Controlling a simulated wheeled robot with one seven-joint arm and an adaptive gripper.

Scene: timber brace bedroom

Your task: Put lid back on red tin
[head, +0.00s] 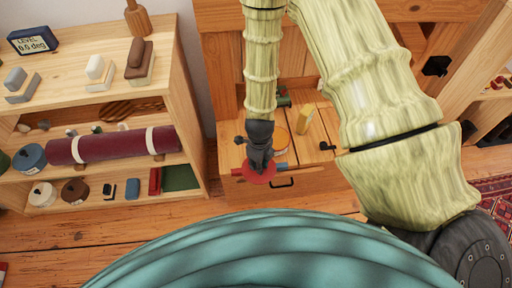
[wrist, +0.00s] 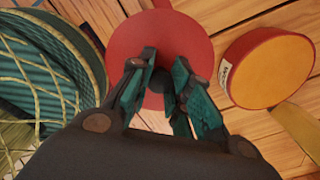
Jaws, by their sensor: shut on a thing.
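My gripper (head: 260,165) points down over the front of a low wooden chest top. Its teal fingers (wrist: 160,85) are shut on the small dark knob in the middle of a round red lid (wrist: 187,40). The lid also shows below the gripper in the head view (head: 259,175) and appears held above the surface. A red tin (wrist: 238,82) with a pale label and a yellow-orange round face stands to the right of the lid in the wrist view, apart from it. In the head view the tin (head: 282,138) is partly hidden behind my gripper.
A yellow block (head: 305,118) and a green object (head: 283,97) are farther back on the chest top (head: 318,132). A dark handle (head: 327,146) lies right of the tin. A shelf unit (head: 175,95) with many items stands at left.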

